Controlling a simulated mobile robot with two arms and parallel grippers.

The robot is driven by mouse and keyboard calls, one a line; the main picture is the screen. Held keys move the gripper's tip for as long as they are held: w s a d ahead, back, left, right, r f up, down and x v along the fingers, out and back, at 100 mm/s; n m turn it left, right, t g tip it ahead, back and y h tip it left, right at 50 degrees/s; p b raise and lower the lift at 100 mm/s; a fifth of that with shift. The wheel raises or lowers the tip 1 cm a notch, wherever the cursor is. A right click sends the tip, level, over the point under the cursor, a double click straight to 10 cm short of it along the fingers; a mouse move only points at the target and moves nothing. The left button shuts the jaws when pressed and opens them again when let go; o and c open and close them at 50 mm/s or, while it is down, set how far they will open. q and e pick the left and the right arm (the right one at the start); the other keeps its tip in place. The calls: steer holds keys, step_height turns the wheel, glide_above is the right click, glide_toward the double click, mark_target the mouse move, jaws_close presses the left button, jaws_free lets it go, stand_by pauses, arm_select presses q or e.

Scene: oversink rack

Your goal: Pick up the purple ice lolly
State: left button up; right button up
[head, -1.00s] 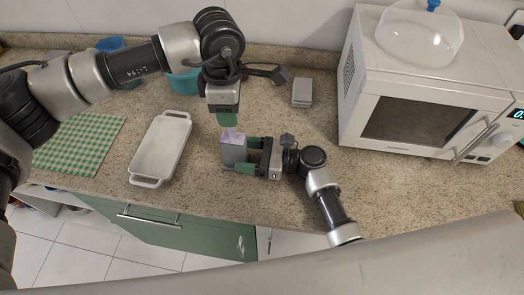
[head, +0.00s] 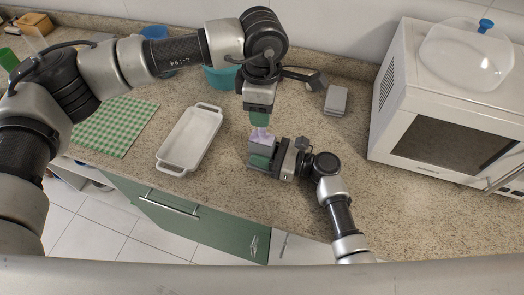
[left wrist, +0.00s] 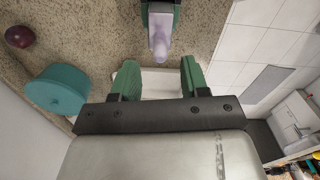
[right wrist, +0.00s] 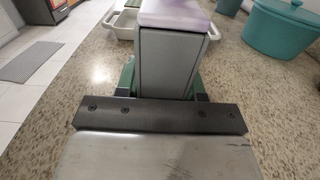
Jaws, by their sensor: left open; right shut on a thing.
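The purple ice lolly (head: 262,133) sticks up out of a grey box-shaped mould (head: 262,146) on the counter. Its purple top shows in the right wrist view (right wrist: 178,14), and it points toward my left gripper in the left wrist view (left wrist: 160,44). My right gripper (head: 263,159) is shut on the mould from the side, with the mould close to its palm. My left gripper (head: 260,119) points down just above the lolly, open and empty. In the left wrist view, its fingers (left wrist: 158,78) are apart and the lolly's tip lies beyond them.
A white tray (head: 164,164) stands left of the mould, beside a green checked cloth (head: 115,124). A teal pot (head: 218,78) is behind my left arm. Grey boxes (head: 336,100) lie behind right; a microwave (head: 440,110) stands at the right. The counter's front edge is close.

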arm_select(q)
steer(key=s+d+r+n+g+h, duration=0.1)
steer(key=s+d+n+h, duration=0.5)
steer(key=d+n+h, duration=0.25)
steer(key=s+d+r+n+h, duration=0.1)
steer(key=s+d+n+h, duration=0.5)
steer(key=d+n+h, duration=0.3)
steer(key=m+t+y, duration=1.8)
steer(key=m+t, duration=0.1)
steer(key=m, duration=1.5)
glide_toward(262, 129)
steer(key=w, duration=0.2)
steer(key=shift+n+h, duration=0.25)
steer(key=w, duration=0.5)
steer(key=shift+w+a+f, duration=0.25)
steer(key=shift+w+f, duration=0.1)
steer(key=shift+w+d+r, duration=0.1)
steer(key=shift+w+r, duration=0.1)
steer(key=shift+w, duration=1.1)
steer(key=shift+w+r, duration=0.15)
steer(key=shift+w, duration=1.15)
jaws_close()
